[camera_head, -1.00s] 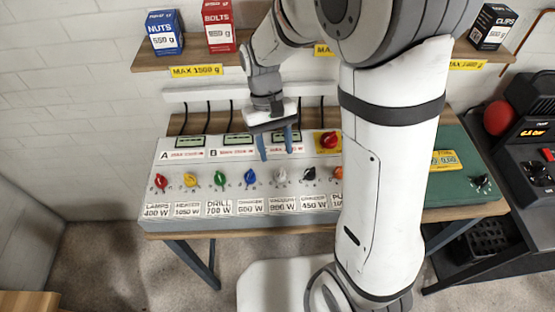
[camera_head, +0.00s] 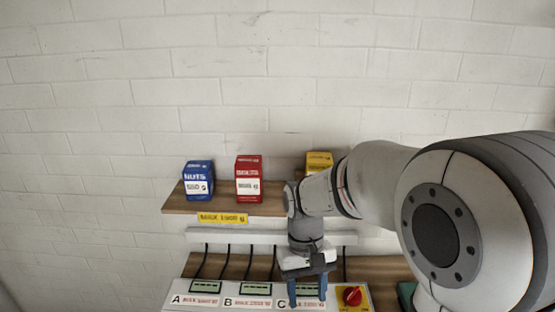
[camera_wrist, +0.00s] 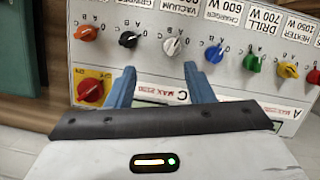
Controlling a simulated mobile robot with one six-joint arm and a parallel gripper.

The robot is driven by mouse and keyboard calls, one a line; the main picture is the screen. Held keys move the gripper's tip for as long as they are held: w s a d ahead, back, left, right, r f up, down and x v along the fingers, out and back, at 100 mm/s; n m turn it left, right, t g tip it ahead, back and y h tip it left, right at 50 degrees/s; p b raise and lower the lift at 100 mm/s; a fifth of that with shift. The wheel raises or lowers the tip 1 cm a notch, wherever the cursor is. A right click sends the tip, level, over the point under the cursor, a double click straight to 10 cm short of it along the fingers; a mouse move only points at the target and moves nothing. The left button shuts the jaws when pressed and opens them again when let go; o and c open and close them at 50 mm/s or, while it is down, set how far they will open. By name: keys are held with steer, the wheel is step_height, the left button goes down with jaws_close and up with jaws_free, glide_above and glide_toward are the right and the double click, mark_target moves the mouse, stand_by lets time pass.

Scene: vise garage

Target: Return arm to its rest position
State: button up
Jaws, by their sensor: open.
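My gripper (camera_head: 308,290) hangs pointing down over the panel by display C in the head view. Its two blue fingers are apart with nothing between them. In the wrist view my gripper (camera_wrist: 160,88) also shows open and empty, with the white control panel (camera_wrist: 225,65) beyond it. Several coloured knobs show on the panel there, among them a white one (camera_wrist: 172,47), a blue one (camera_wrist: 214,52) and a black one (camera_wrist: 128,40). My arm is bent and covers the right part of the head view.
A wooden shelf (camera_head: 225,208) holds a blue nuts box (camera_head: 198,178), a red bolts box (camera_head: 248,178) and a yellow box (camera_head: 318,160) partly behind my arm. A red rotary switch (camera_head: 352,296) sits right of my gripper. The wall above is bare.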

steer(key=s+d+r+m+t, duration=0.2)
steer(key=s+d+r+t, duration=0.4)
steer(key=s+d, duration=0.2)
steer(key=shift+s+d+m+y, duration=0.3)
steer(key=shift+s+d, duration=0.1)
steer(key=shift+c, duration=0.3)
stand_by(1.3)
